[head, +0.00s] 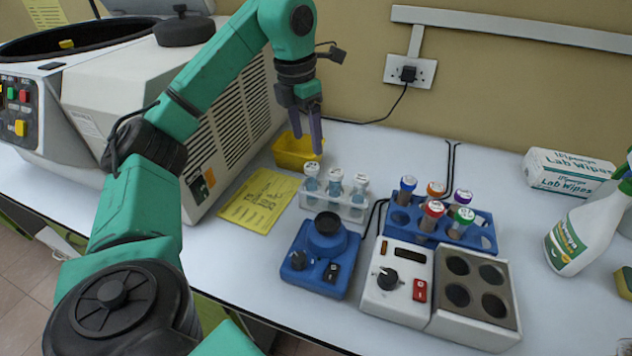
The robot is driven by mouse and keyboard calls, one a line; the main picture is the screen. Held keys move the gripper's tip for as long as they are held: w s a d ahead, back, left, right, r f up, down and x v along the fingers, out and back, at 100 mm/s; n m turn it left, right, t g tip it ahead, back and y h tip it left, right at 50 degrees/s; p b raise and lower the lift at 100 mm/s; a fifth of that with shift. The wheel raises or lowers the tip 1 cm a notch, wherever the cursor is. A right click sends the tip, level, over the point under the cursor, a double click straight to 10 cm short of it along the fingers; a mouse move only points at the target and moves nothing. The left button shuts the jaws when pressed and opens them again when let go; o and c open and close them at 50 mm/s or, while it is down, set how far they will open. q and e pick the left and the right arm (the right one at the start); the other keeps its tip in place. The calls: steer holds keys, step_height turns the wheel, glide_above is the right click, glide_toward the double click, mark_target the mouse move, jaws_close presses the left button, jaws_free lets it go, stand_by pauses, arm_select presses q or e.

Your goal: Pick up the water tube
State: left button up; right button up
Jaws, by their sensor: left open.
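Several white-capped tubes with pale blue, watery contents stand upright in a clear rack (347,208) at the middle of the table. They are a left tube (311,183), a middle tube (335,184) and a right tube (358,189). I cannot read their labels. My left gripper (308,145) points down with its fingers apart. It is empty and appears above and behind the left tube, near the yellow bin, apart from the tubes. My right gripper is not in view.
A yellow bin (292,160) and yellow sheet (258,200) lie beside the large machine (225,115). A blue vortex mixer (318,262), a blue rack (479,241) of coloured-cap tubes and a heating block (473,325) stand nearby. A spray bottle (583,232) stands right.

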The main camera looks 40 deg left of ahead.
mark_target(310, 166)
arm_select(q)
steer(key=f, duration=0.4)
steer(key=shift+w+p, duration=0.3)
steer(key=shift+p, duration=0.1)
steer(key=f, duration=0.5)
steer(key=shift+d+f+p, duration=0.15)
steer(key=shift+d+p, duration=0.1)
steer(key=shift+p, duration=0.15)
steer(key=shift+w+f, duration=0.2)
steer(key=shift+f, duration=0.15)
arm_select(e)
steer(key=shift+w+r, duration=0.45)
arm_select(q)
steer(key=c, duration=1)
jaws_close()
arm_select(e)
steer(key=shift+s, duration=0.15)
arm_select(q)
steer(key=shift+r, duration=0.1)
